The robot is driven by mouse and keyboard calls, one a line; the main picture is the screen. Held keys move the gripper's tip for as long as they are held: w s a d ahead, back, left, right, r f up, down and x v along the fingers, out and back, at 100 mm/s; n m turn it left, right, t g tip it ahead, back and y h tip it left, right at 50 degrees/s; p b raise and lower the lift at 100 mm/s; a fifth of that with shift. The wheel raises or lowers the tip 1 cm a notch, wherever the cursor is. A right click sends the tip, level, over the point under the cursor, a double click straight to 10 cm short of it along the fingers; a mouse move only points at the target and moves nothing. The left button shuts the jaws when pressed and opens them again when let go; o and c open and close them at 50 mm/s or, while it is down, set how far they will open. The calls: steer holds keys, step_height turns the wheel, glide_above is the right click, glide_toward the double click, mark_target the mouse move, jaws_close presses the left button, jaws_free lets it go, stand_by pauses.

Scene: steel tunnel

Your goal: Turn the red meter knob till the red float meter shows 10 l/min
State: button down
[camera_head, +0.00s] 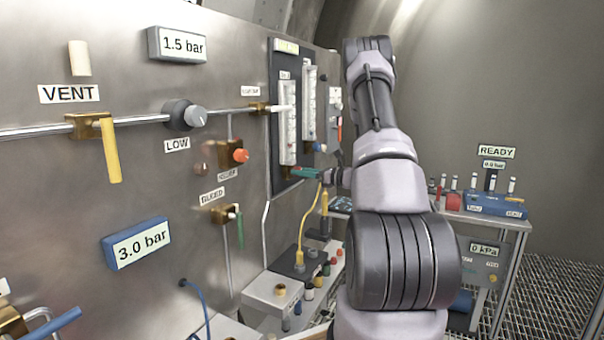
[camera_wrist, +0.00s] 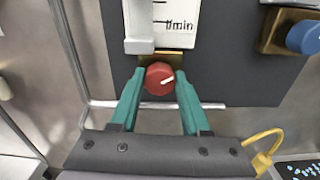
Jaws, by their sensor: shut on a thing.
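The red meter knob (camera_wrist: 160,78) is round, with a white mark that points right and slightly up in the wrist view. My gripper (camera_wrist: 160,84) has its two green fingers on either side of the knob and is shut on it. The gripper also shows in the head view (camera_head: 304,173), at the foot of the left float meter (camera_head: 288,124), and it hides the knob there. In the wrist view only the lower end of the float meter's white scale (camera_wrist: 178,22) shows, with "l/min" on it. The float and its reading are too small to tell.
A second float meter (camera_head: 309,103) stands close on the right, with a blue knob (camera_head: 319,147) below it, also in the wrist view (camera_wrist: 303,37). A yellow hose (camera_head: 304,215) hangs below my gripper. A steel panel with valves fills the left.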

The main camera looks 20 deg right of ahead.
steer(key=shift+c, duration=1.9)
jaws_free()
steer(key=v, duration=1.1)
